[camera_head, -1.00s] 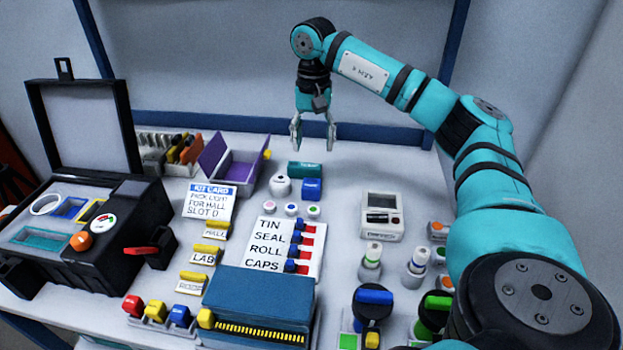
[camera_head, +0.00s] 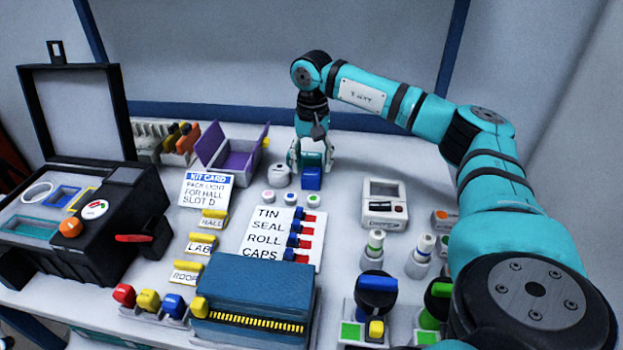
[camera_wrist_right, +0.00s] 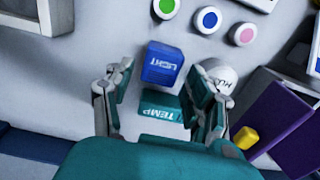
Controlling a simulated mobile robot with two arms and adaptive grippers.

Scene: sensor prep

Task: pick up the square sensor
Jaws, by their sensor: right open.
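The square sensor appears to be the small blue block (camera_head: 312,179), marked LIGHT in the right wrist view (camera_wrist_right: 162,64). It rests on the table. My right gripper (camera_head: 311,163) is open and low over the table at the back. In the right wrist view its fingers (camera_wrist_right: 157,85) stand on both sides of the teal TEMP block (camera_wrist_right: 160,106). The blue block lies near the fingertips, and I cannot tell whether they touch it. A round white sensor (camera_wrist_right: 219,75) sits close beside one finger. My left gripper is not in view.
A purple-lined open box (camera_head: 234,153) stands left of my right gripper. Several round white caps (camera_head: 290,198) lie in front of the blue block. A kit card (camera_head: 206,190), a black case (camera_head: 95,225) and a white meter (camera_head: 384,204) stand around. Bare table lies right of the gripper.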

